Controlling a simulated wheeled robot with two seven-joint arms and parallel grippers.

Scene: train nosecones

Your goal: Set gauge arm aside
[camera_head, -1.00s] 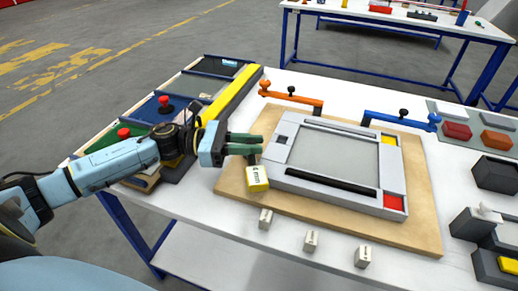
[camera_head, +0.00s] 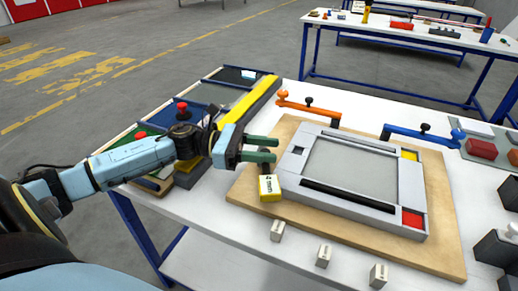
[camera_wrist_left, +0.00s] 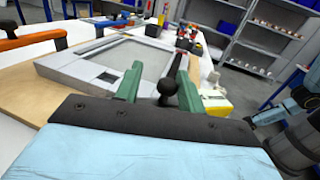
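The gauge arm shows as a yellow block (camera_head: 270,187) marked "4 mm" at the front left corner of the grey frame (camera_head: 292,165), with a black knob. The knob (camera_wrist_left: 167,88) shows in the left wrist view between the green fingers. My left gripper (camera_head: 262,149) is at the knob, just behind the yellow block. Its fingers stand apart, and a gap shows beside the knob in the left wrist view. The rest of the arm is largely hidden by the fingers.
The frame lies on a wooden board (camera_head: 443,205). An orange arm (camera_head: 306,106) and a blue arm (camera_head: 422,135) stand along its back edge. Several small pale blocks (camera_head: 324,256) line the front of the white table. Dark and red parts crowd the right side. Coloured trays lie left.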

